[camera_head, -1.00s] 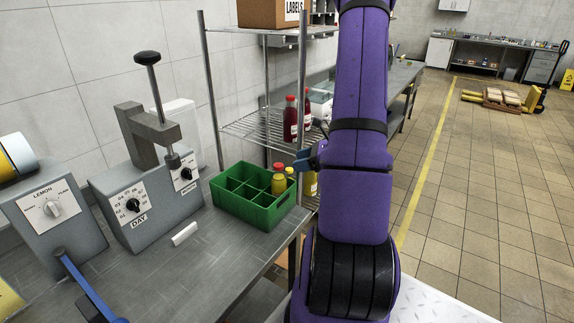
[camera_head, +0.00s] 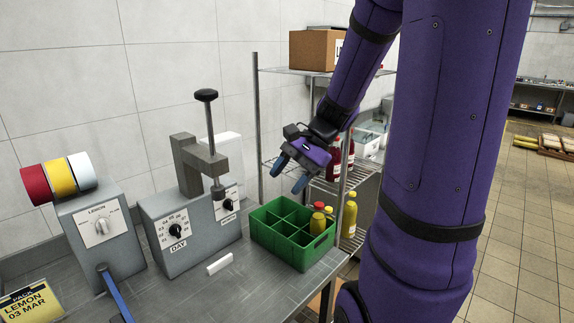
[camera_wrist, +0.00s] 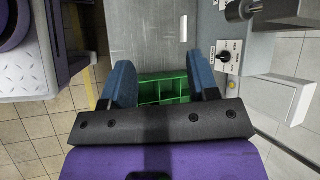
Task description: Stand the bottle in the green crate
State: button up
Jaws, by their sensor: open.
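The green crate (camera_head: 283,256) sits at the right end of the metal bench and is split into compartments. Another yellow bottle (camera_head: 349,217) with a yellow cap stands upright just past the crate, by the shelf rack. My gripper (camera_head: 292,173) is open and empty, above the far side of the crate and apart from it. In the wrist view, my gripper's (camera_wrist: 162,80) fingers frame part of the crate (camera_wrist: 160,77); no bottle shows between them.
The wire rack (camera_head: 258,130) behind holds red bottles (camera_head: 335,160) and a cardboard box (camera_head: 315,50). A grey dosing machine (camera_head: 185,240) with a tall lever stands left of the crate. A white block (camera_head: 220,264) lies on the bench (camera_head: 255,285) before it.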

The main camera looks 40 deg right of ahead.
jog(key=s+a+r+n+t+h, duration=0.2)
jog(key=s+a+r+n+h, duration=0.5)
jog(key=s+a+r+n, duration=0.3)
jog(key=shift+s+a+n, duration=0.45)
jog(key=shift+s+n, duration=0.1)
jog(key=shift+n, duration=1.55)
